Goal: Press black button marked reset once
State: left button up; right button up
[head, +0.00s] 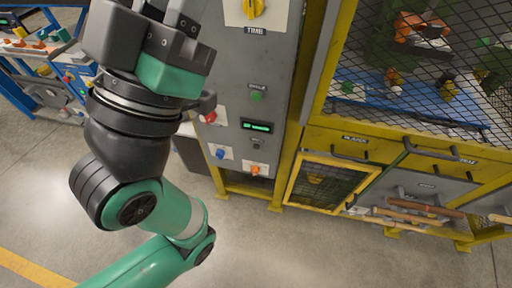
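A grey control panel (277,62) stands upright near the middle of the head view. A small dark button (257,144) sits on it, just under a display with green text (257,127); its label is too small to read. My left arm rises from the bottom, and my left gripper (165,35) is at the upper left, in front of the panel's left side. It is apart from the dark button in the picture, up and to the left of it. Its fingertips are not clear, so I cannot tell whether it is open. My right gripper is not in view.
The panel also carries a green button (257,96), a red button (210,117), a blue button (220,153), an orange knob (255,169) and a yellow knob (255,8) marked TIME. A yellow-framed mesh cage (420,60) stands at right. Concrete floor (300,250) lies clear in front.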

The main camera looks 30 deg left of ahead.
pick_arm(q)
grip_shut()
dwell(1.3)
